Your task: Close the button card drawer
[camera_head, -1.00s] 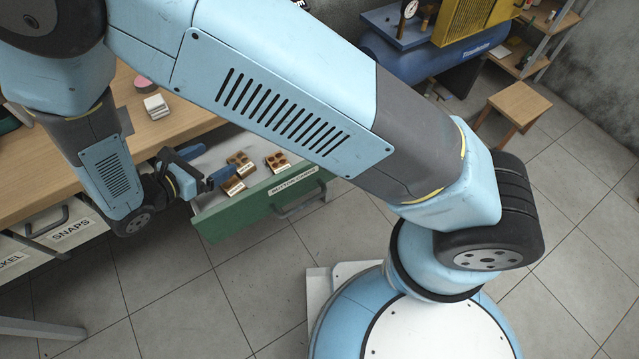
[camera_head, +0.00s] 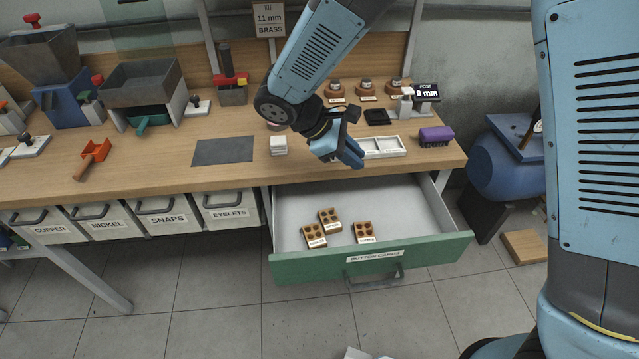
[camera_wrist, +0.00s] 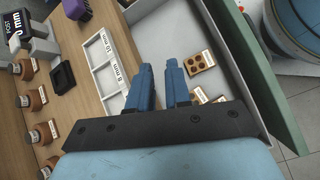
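The button card drawer (camera_head: 430,247) is pulled well out from under the bench. Its green front carries a "BUTTON CARDS" label and a grey handle (camera_head: 377,281). Three small wooden blocks with holes (camera_head: 367,232) lie inside near the front. My gripper (camera_head: 352,158) is above the bench's front edge, over the back of the drawer and apart from its handle. In the wrist view my gripper (camera_wrist: 159,68) shows two blue fingers with a gap and nothing between them. The drawer's green front also shows in the wrist view (camera_wrist: 262,75).
A white divided tray (camera_head: 384,147), a purple block (camera_head: 436,136) and a white stack (camera_head: 278,145) sit on the bench near my gripper. Closed bins (camera_head: 165,218) are left of the drawer. A blue tank (camera_head: 505,170) stands right.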

